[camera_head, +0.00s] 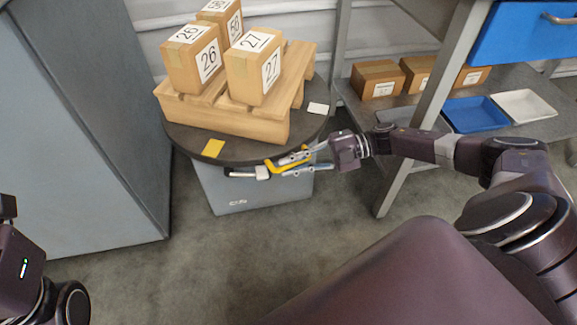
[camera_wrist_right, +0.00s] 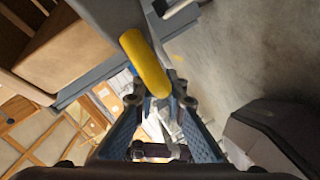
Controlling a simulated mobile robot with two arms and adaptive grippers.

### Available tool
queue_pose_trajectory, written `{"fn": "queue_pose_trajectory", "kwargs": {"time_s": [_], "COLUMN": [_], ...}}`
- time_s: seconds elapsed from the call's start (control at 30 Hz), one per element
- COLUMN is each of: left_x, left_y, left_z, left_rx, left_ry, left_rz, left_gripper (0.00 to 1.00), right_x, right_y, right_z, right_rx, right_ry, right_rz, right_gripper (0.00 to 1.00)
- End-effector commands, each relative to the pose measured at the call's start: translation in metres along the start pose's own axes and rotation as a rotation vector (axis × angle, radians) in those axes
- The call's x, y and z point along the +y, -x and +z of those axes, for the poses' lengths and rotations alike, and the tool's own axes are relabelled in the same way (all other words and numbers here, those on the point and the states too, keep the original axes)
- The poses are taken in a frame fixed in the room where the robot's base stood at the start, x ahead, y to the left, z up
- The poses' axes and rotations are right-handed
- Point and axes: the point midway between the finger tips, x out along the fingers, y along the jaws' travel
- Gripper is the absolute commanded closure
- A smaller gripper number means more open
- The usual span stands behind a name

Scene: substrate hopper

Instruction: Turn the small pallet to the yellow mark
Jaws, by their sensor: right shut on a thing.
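The small wooden pallet (camera_head: 220,121) sits on a round dark turntable (camera_head: 180,136), bearing several numbered cardboard boxes, such as box 27 (camera_head: 253,67). A yellow mark (camera_head: 213,147) lies at the turntable's front rim, left of the pallet's front corner. A white mark (camera_head: 318,108) lies on its right side. My right gripper (camera_head: 285,165) is at the turntable's front edge, shut on a yellow handle (camera_head: 287,160). The handle also shows between the fingers in the right wrist view (camera_wrist_right: 145,62). How the handle joins the turntable is hidden.
A grey bin-like base (camera_head: 240,195) stands under the turntable. A tall grey cabinet (camera_head: 95,120) is close at left. On the right, a shelf rack holds cardboard boxes (camera_head: 377,80), a blue tray (camera_head: 473,115) and a white tray (camera_head: 523,105). The floor in front is clear.

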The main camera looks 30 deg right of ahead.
Motion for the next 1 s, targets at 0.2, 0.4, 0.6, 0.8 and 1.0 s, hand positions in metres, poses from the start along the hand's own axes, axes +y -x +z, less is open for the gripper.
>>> {"fn": "queue_pose_trajectory", "kwargs": {"time_s": [0.2, 0.4, 0.6, 0.8, 1.0], "left_x": [0.000, 0.000, 0.000, -0.001, 0.000], "left_y": [0.000, 0.000, 0.000, 0.000, 0.000], "left_z": [0.000, 0.000, 0.000, 0.000, 0.000], "left_rx": [0.000, 0.000, 0.000, -0.001, -0.001], "left_ry": [0.000, 0.001, 0.001, 0.000, 0.000], "left_rz": [0.000, 0.000, 0.000, -0.002, -0.001], "left_gripper": [0.60, 0.60, 0.60, 0.60, 0.60], "right_x": [-0.002, -0.002, -0.001, 0.009, 0.042], "right_y": [0.000, 0.000, 0.000, 0.003, 0.011], "right_z": [0.001, 0.001, 0.000, -0.005, -0.026], "right_rx": [-0.003, -0.002, -0.001, -0.002, 0.001], "right_ry": [-0.001, -0.001, 0.000, 0.002, 0.005], "right_rz": [-0.004, -0.003, -0.001, 0.000, 0.001], "right_gripper": [1.00, 0.71, 0.71, 0.71, 0.71]}}
